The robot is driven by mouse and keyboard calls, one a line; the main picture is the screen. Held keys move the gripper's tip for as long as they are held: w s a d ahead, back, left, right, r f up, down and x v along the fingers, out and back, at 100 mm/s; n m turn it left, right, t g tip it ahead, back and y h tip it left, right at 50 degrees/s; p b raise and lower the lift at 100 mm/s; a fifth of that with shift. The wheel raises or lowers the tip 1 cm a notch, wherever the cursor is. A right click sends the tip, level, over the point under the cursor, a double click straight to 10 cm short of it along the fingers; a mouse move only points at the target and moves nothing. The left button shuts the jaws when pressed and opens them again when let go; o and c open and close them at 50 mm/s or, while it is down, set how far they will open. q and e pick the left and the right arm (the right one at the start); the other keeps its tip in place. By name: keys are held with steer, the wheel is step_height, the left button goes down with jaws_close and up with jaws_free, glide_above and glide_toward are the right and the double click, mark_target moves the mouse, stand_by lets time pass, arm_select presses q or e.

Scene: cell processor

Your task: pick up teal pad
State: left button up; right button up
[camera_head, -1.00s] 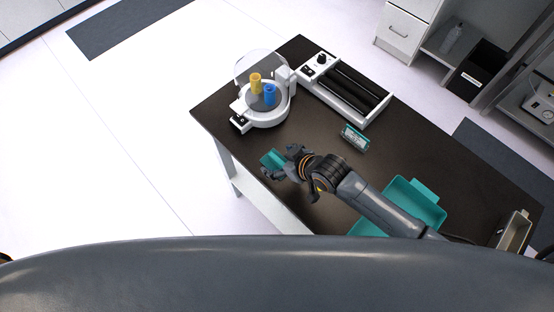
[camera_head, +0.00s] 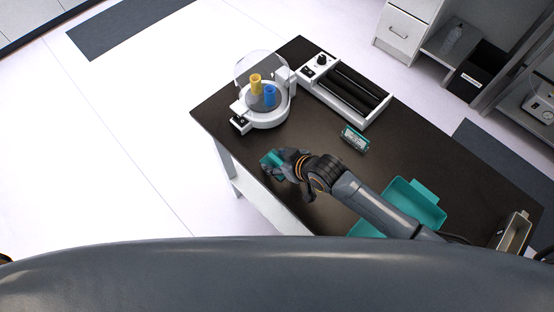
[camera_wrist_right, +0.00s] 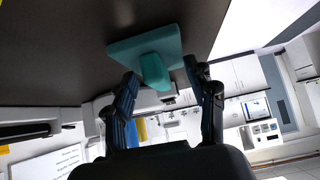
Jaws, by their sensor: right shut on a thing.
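The teal pad (camera_head: 267,160) is at the near left edge of the dark table, partly hidden by my right gripper (camera_head: 278,165). In the right wrist view the pad (camera_wrist_right: 143,47) is a flat teal plate with a tapered grip on it. There my right gripper (camera_wrist_right: 162,82) has a finger on each side of that grip and is shut on it. Whether the plate touches the table cannot be told. My left gripper is not in view.
A white centrifuge-like device (camera_head: 265,113) with a yellow and a blue tube stands at the far left. A white roller unit (camera_head: 378,112) is beside it. A small teal-and-white item (camera_head: 355,138) and a teal tray (camera_head: 432,213) lie on the table (camera_head: 430,150).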

steer(key=shift+r, duration=0.65)
steer(key=s+d+r+b, duration=0.2)
steer(key=s+d+r, duration=0.1)
steer(key=s+r, duration=0.8)
steer(key=shift+s+d+r, duration=0.25)
steer(key=shift+s+r, duration=0.05)
steer(key=shift+s, duration=0.95)
steer(key=o, duration=0.3)
jaws_close()
